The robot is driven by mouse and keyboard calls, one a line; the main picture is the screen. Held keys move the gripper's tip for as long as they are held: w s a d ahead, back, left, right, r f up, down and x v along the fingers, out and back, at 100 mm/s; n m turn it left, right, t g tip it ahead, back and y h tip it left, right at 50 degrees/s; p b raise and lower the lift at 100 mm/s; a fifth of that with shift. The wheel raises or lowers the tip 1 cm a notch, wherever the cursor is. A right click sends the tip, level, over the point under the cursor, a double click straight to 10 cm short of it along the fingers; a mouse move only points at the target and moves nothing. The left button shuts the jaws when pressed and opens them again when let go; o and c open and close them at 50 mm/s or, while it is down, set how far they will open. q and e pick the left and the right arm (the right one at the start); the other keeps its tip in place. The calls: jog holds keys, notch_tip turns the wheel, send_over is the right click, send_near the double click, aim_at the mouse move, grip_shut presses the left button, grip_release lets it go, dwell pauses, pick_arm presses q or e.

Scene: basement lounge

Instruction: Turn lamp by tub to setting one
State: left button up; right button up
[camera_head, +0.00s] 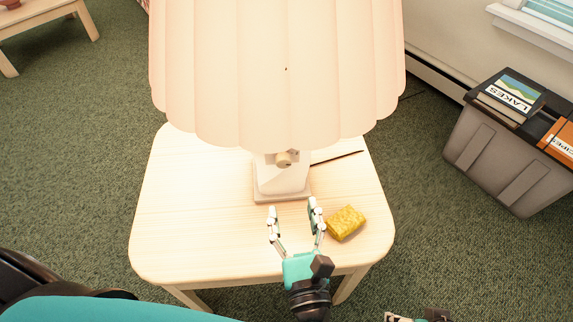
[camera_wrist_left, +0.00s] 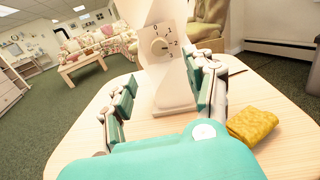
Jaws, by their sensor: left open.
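The lamp (camera_head: 279,75) stands upright on a pale wooden side table (camera_head: 180,215), its pink scalloped shade filling the top of the head view. Its round knob (camera_head: 285,158) sits on the base just under the shade. In the left wrist view the knob (camera_wrist_left: 160,45) is on a dial plate marked 0, 1, 2 and 3; the exact pointer setting is too small to tell. My left gripper (camera_head: 292,207) is open and empty over the table, in front of the lamp base, fingers toward it and apart from the knob. My right gripper (camera_head: 402,317) is only partly visible at the bottom edge.
A grey bin (camera_head: 490,150) with books stands on the floor at right. The table's left side is clear.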

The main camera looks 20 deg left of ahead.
aim_at(284, 166)
pick_arm(q)
jog(key=b+x, duration=0.1)
jog(key=x, duration=1.1)
jog(key=shift+b, duration=0.4)
jog(key=shift+s, duration=0.1)
jog(key=shift+c, duration=0.3)
grip_shut()
